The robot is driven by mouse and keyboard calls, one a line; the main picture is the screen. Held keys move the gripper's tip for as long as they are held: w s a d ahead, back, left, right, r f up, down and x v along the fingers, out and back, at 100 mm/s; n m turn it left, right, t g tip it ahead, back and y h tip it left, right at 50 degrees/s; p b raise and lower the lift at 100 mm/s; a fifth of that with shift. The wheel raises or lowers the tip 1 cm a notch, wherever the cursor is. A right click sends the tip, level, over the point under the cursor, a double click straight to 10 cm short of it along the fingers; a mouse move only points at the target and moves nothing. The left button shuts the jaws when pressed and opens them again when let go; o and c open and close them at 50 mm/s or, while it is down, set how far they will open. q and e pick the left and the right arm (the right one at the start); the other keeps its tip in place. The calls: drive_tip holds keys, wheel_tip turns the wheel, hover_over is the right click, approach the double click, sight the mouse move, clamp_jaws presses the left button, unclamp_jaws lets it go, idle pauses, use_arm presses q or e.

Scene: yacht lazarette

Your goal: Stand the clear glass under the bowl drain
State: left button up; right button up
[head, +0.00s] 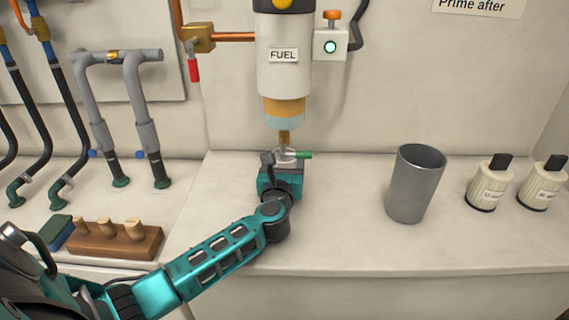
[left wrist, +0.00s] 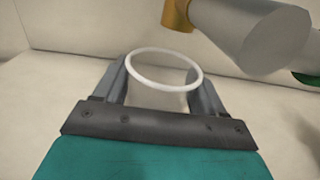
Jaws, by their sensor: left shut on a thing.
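The fuel filter (head: 284,55) hangs on the back wall, with a clear bowl (head: 284,112) and a brass drain (head: 284,137) at its bottom. A green handle (head: 304,155) sticks out to the right below the drain. My left gripper (left wrist: 160,95) is shut on the clear glass, whose pale round rim (left wrist: 130,72) shows upright between the fingers. In the head view the gripper (head: 285,165) is close below the drain and hides most of the glass. I cannot tell whether the glass is exactly under the drain or touches the bench. My right gripper is not in view.
A grey metal cup (head: 415,185) stands on the bench (head: 345,225) to the right, with two ribbed canisters (head: 489,183) beyond it. A wooden block with plugs (head: 115,241) and hoses (head: 62,105) are at left. The bench between gripper and cup is clear.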

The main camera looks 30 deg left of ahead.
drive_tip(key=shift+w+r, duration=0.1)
use_arm(q)
drive_tip(key=shift+f, duration=0.2)
drive_tip(key=o, duration=1.1)
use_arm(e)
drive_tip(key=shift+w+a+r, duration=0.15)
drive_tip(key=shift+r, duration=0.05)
use_arm(q)
drive_tip(key=shift+r, duration=0.1)
drive_tip(key=shift+r, duration=0.25)
drive_tip(key=v, duration=1.2)
drive_tip(key=shift+f, duration=0.1)
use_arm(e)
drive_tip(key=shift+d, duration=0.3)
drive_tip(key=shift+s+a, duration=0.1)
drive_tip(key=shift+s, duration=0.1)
